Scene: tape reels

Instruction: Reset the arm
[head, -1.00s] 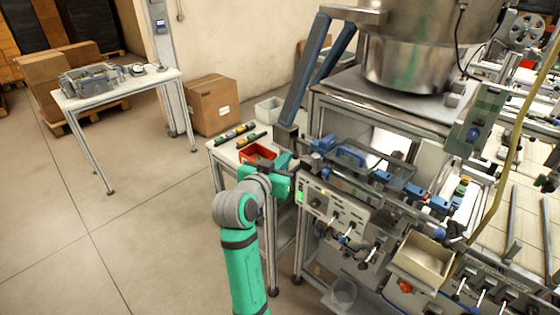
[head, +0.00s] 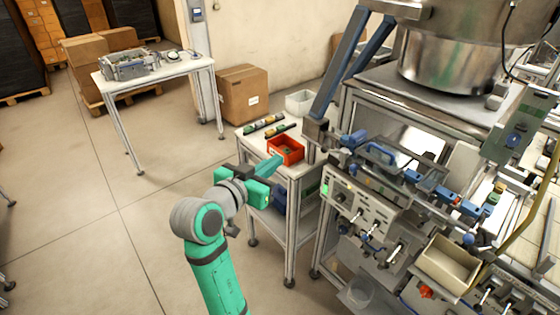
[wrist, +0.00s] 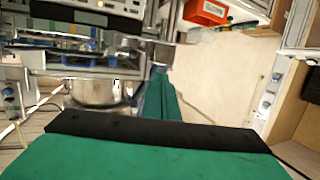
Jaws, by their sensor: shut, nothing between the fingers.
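My gripper (head: 270,168) is at the end of my green arm in the head view, in front of the small white table. Its fingers are shut with nothing between them. In the wrist view the green fingers (wrist: 158,98) are together and point away from the camera. The gripper is close to the red bin (head: 286,150) in the head view, on its near left side, and apart from it as far as I can tell. The red bin also shows at the top of the wrist view (wrist: 207,12).
The machine (head: 362,205) stands close on the right. A cardboard box (head: 243,95) and another table (head: 155,78) are behind.

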